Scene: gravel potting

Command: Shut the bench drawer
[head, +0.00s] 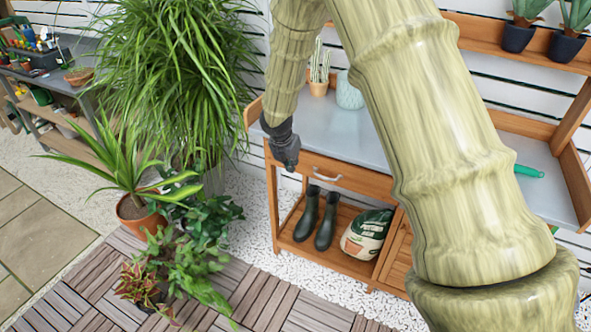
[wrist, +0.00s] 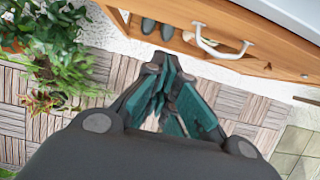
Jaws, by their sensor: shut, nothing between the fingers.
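The bench drawer (head: 350,180) is a wooden front with a pale curved handle (head: 327,176), below the grey top of the wooden bench (head: 270,160). The drawer front looks close to flush with the frame, but I cannot tell whether a small gap remains. In the wrist view the handle (wrist: 222,46) shows on the wooden drawer front (wrist: 265,58) at the upper right. My gripper (head: 290,166) hangs near the left end of the drawer, left of the handle. In the wrist view my gripper (wrist: 165,66) is shut and empty, apart from the handle. My arm hides part of the bench.
Boots (head: 317,217) and a bag of potting soil (head: 367,234) stand on the bench's lower shelf. A cactus pot (head: 319,88) and a pale pot (head: 349,93) stand on the top. Potted plants (head: 135,215) crowd the left.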

